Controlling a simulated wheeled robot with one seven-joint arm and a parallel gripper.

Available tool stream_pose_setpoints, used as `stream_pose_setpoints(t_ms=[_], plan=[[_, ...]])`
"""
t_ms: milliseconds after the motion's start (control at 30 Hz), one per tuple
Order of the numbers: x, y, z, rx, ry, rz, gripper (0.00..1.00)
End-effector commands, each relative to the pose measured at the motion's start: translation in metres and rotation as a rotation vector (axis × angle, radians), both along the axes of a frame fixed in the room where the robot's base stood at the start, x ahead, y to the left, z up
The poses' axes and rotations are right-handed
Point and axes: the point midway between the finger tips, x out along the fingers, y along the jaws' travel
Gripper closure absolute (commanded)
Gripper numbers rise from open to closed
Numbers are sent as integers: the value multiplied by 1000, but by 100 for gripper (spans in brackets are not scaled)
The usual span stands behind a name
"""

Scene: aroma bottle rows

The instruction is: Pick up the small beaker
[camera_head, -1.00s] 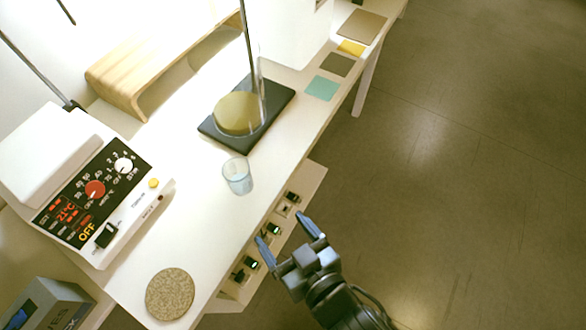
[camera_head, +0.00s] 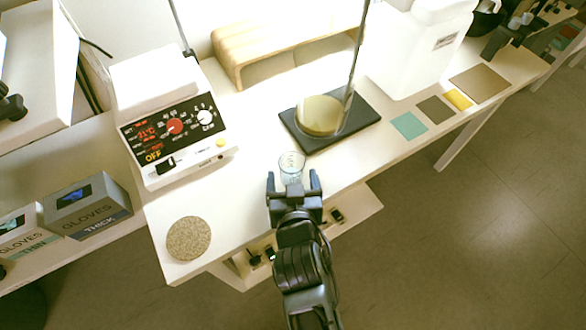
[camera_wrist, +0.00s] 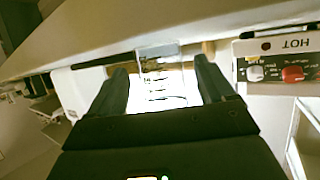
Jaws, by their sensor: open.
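The small beaker (camera_head: 291,164) is clear glass and stands upright on the white table, in front of the dark stand base. My gripper (camera_head: 294,182) is open at the table's front edge, with its fingers pointing at the beaker. In the head view the gripper partly overlaps the beaker's lower part. In the wrist view the beaker (camera_wrist: 158,75) shows between and beyond the two open fingers (camera_wrist: 162,88). The fingers are not closed on it, and I cannot tell how far it sits between them.
A hot plate (camera_head: 178,130) stands left of the beaker, and a round cork mat (camera_head: 188,238) lies at the front left. A dark stand base (camera_head: 350,128) with a flask (camera_head: 320,116) is behind it to the right. Glove boxes (camera_head: 88,205) stand far left.

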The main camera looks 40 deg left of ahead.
Motion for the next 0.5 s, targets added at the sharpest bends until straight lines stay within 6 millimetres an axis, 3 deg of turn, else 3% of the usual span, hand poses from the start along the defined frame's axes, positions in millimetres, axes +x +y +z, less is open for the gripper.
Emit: stream_pose_setpoints(t_ms=[200, 433, 500], plan=[[14, 11, -8, 0, 0, 0, 18], [14, 12, -8, 0, 0, 0, 18], [14, 12, -8, 0, 0, 0, 25]])
